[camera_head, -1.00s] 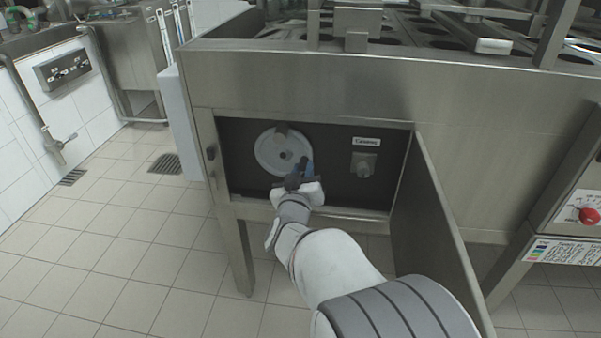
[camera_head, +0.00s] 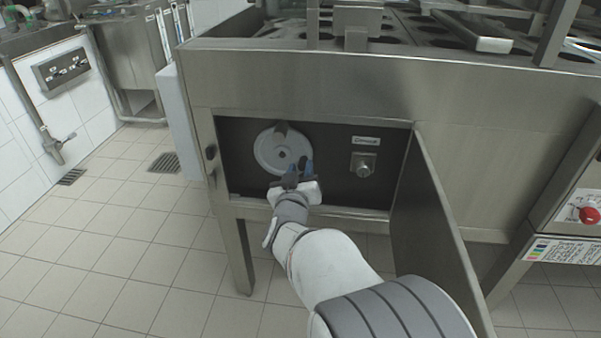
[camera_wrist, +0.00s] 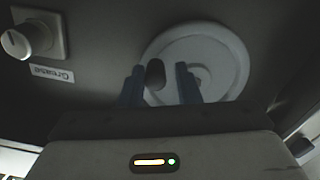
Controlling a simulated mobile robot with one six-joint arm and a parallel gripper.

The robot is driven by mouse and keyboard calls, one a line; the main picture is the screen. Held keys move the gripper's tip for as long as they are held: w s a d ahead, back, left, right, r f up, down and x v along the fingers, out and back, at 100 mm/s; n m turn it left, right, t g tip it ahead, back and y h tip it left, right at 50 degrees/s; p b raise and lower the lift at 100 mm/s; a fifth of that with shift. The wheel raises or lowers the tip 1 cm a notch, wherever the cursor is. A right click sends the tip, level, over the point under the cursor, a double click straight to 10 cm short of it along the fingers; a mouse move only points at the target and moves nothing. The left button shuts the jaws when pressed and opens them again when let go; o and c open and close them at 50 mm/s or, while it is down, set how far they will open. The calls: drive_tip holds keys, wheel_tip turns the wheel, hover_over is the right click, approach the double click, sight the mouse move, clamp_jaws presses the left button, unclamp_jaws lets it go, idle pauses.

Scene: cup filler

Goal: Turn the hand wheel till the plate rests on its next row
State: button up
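The hand wheel (camera_head: 270,151) is a pale grey disc on the dark panel inside the open compartment. It also shows in the wrist view (camera_wrist: 225,65). A dark handle (camera_wrist: 155,73) stands out from the wheel in the wrist view. My gripper (camera_head: 299,171) is at the wheel's lower right. In the wrist view its blue fingers (camera_wrist: 160,80) are apart, one each side of the handle, with a gap at the right finger. On top of the machine are round holes (camera_head: 441,45) in rows and a metal bar (camera_head: 475,31); I cannot tell how the plate sits.
A rotary knob (camera_head: 363,166) with a label above it is right of the wheel; the wrist view label reads Grease. The compartment door (camera_head: 430,225) hangs open at the right, beside my arm. A frame lip (camera_head: 345,216) runs below the opening.

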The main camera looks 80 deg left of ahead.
drive_tip(key=shift+o, duration=1.1)
drive_tip(key=shift+d, duration=0.1)
drive_tip(key=p+v, duration=0.2)
drive_tip(key=v, duration=0.5)
drive_tip(key=shift+d, duration=0.35)
drive_tip(key=shift+c, duration=0.2)
